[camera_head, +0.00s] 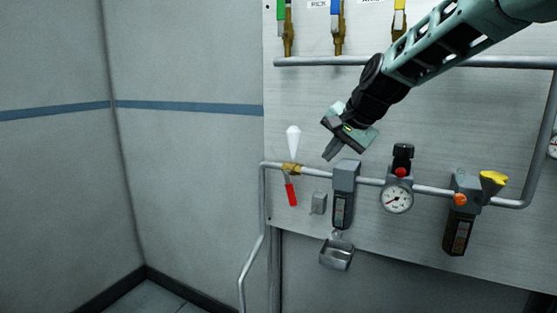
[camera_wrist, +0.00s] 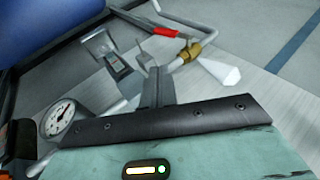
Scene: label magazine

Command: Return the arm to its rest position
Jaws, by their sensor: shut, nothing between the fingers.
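My gripper (camera_head: 329,156) is at the end of my arm, which reaches in from the upper right in the head view. Its fingers are shut with nothing between them. It is in front of the panel, above the pipe and to the right of a white cone-shaped part. In the wrist view the shut fingers (camera_wrist: 157,84) point toward the pipework. The red-handled valve (camera_head: 291,190) hangs from the brass fitting at the pipe's left end, and its red handle also shows in the wrist view (camera_wrist: 152,28). I cannot tell the exact gap between fingers and panel.
The pipe carries a grey filter unit (camera_head: 344,190), a round gauge (camera_head: 396,197) and a yellow funnel-like part (camera_head: 493,181). Green, blue and yellow valve handles are at the panel's top. A small metal cup (camera_head: 336,255) is below. The left walls are bare.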

